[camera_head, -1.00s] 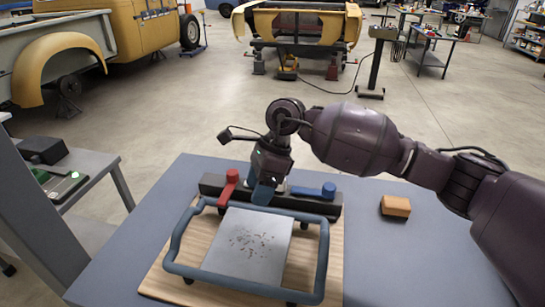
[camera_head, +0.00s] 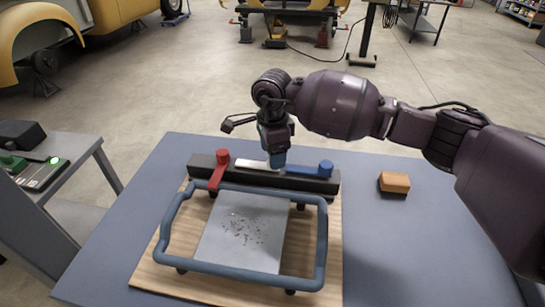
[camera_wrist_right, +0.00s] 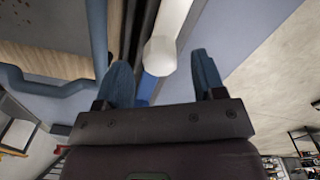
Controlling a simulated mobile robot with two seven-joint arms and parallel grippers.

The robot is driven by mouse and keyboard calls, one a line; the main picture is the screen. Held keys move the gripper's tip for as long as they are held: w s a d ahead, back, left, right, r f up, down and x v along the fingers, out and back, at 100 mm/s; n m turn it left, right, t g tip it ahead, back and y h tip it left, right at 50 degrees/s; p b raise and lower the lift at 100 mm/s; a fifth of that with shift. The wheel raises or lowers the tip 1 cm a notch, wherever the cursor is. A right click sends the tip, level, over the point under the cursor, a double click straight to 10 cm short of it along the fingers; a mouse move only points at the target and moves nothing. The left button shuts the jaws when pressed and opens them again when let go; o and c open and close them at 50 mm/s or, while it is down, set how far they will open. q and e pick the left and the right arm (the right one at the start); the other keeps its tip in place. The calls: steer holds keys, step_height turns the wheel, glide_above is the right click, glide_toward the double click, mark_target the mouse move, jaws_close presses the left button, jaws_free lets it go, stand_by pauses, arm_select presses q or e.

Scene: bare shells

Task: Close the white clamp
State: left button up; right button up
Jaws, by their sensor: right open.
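The white clamp (camera_head: 252,163) is a lever on the dark bar behind the blue frame, between the red and blue clamps. Its lever lies roughly along the bar. My right gripper (camera_head: 274,163) points down at its right end. In the right wrist view my right gripper (camera_wrist_right: 163,82) is open, and the white clamp's rounded end (camera_wrist_right: 160,56) shows between and beyond the two blue fingertips. I cannot tell if a finger touches it. My left gripper is out of view.
The red clamp (camera_head: 217,172) points forward over the frame. The blue clamp (camera_head: 305,171) lies along the bar. The blue frame (camera_head: 322,240) surrounds a grey plate (camera_head: 240,235) on a wooden board (camera_head: 160,274). An orange block (camera_head: 394,182) sits right on the table, with clear space around it.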

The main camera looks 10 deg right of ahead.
steer(key=shift+f, duration=0.95)
jaws_close()
